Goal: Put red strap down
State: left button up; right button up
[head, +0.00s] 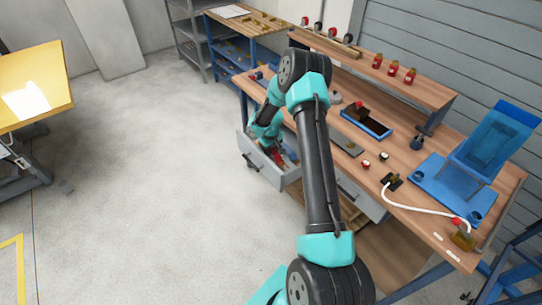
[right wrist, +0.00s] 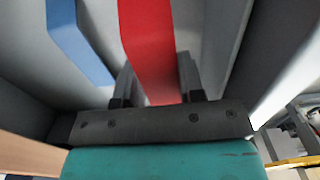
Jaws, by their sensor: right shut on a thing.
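The red strap (right wrist: 148,45) stands between the two dark fingers of my right gripper (right wrist: 156,80) in the right wrist view. The gripper is shut on it. In the head view my right gripper (head: 274,147) reaches down into an open grey drawer (head: 263,171) at the left end of the workbench. A bit of the red strap (head: 277,160) shows inside the drawer beneath the gripper. Whether the strap touches the drawer floor I cannot tell. My left gripper is not in view.
In the right wrist view, a blue strip (right wrist: 76,42) lies left of the strap, apart from it. The drawer walls are close on both sides. The wooden bench (head: 410,160) holds a blue tray (head: 367,124) and a blue stand (head: 490,150).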

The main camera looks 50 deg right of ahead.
jog(key=shift+f, duration=1.85)
jog(key=shift+f, duration=0.1)
jog(key=o, duration=0.9)
jog(key=shift+o, duration=0.2)
notch_tip(320, 180, up, 12)
jog(key=shift+r, duration=0.15)
